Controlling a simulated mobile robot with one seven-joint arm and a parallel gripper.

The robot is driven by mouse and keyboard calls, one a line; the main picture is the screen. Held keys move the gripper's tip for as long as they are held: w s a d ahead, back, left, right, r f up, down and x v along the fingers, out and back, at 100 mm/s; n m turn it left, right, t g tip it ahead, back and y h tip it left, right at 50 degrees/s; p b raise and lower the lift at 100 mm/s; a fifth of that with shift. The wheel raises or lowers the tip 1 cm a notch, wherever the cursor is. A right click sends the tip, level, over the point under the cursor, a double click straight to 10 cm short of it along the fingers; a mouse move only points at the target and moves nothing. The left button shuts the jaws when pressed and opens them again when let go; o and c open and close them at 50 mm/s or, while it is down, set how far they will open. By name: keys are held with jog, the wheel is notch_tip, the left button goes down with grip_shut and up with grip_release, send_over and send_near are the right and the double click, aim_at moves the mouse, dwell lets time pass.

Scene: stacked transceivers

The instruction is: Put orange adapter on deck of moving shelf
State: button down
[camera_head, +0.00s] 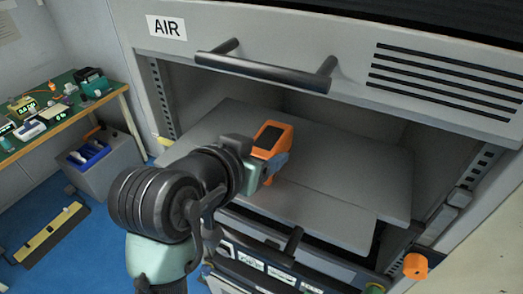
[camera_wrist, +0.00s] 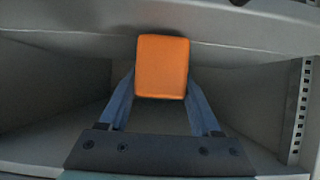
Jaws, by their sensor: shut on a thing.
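The orange adapter (camera_head: 271,139) is held by my gripper (camera_head: 278,163) in front of and over the grey shelf deck. The adapter has a dark screen-like face in the head view. In the wrist view the orange adapter (camera_wrist: 162,66) sits between the two blue-grey fingers of my gripper (camera_wrist: 161,90), which are shut on it. The moving shelf's flat grey deck (camera_head: 340,180) lies inside the open cabinet bay. I cannot tell whether the adapter touches the deck. My arm hides the deck's left front part.
The cabinet's upper panel with a dark handle (camera_head: 265,72) and an "AIR" label (camera_head: 166,27) overhangs the bay. Slotted rails line both sides. An orange knob (camera_head: 415,266) is at lower right. A green-topped workbench (camera_head: 60,118) with devices stands at left. The deck's right side is clear.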

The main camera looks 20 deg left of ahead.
jog(key=shift+f, duration=0.35)
grip_release()
jog(key=shift+p+v, duration=1.35)
jog(key=shift+v, duration=2.05)
jog(key=shift+s, duration=0.15)
jog(key=b+v, duration=0.6)
jog(key=v, duration=0.7)
